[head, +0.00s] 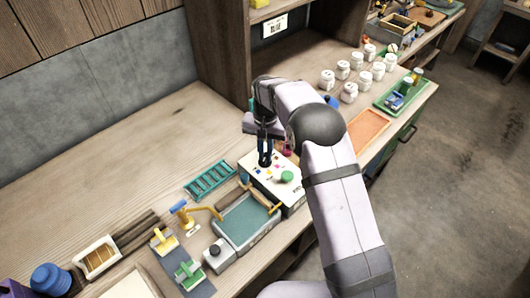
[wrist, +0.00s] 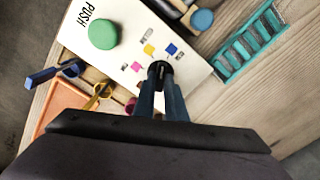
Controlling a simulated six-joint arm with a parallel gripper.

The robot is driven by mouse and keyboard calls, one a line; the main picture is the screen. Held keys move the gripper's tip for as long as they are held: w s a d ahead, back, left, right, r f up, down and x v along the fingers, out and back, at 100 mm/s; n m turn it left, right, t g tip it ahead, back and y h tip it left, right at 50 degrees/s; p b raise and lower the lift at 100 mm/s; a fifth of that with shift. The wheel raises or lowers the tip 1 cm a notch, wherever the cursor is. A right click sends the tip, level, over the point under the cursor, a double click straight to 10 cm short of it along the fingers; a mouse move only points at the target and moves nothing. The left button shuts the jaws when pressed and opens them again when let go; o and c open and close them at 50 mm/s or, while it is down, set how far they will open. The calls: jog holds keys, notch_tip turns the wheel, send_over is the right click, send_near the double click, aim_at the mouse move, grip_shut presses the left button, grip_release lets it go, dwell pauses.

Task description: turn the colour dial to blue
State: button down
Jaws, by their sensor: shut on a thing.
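A white control box (head: 259,182) stands on the bench, and its top face shows in the wrist view (wrist: 120,58). My gripper (wrist: 161,72) points down at the box and is shut on the small black colour dial (wrist: 159,67). In the head view my gripper (head: 265,160) hides the dial.
A round green button (wrist: 103,33) marked PUSH is on the same box. A teal rack (wrist: 247,47) lies beside it. A grey tray device (head: 245,222) stands in front, and several white jars (head: 349,92) stand behind my arm. The bench at the back left is clear.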

jog(key=shift+r+m, duration=0.1)
jog(key=shift+m, duration=1.5)
jog(key=c, duration=1.8)
grip_release()
jog(key=shift+r+b, duration=1.15)
jog(key=shift+r, duration=2.5)
jog(key=shift+d, duration=0.1)
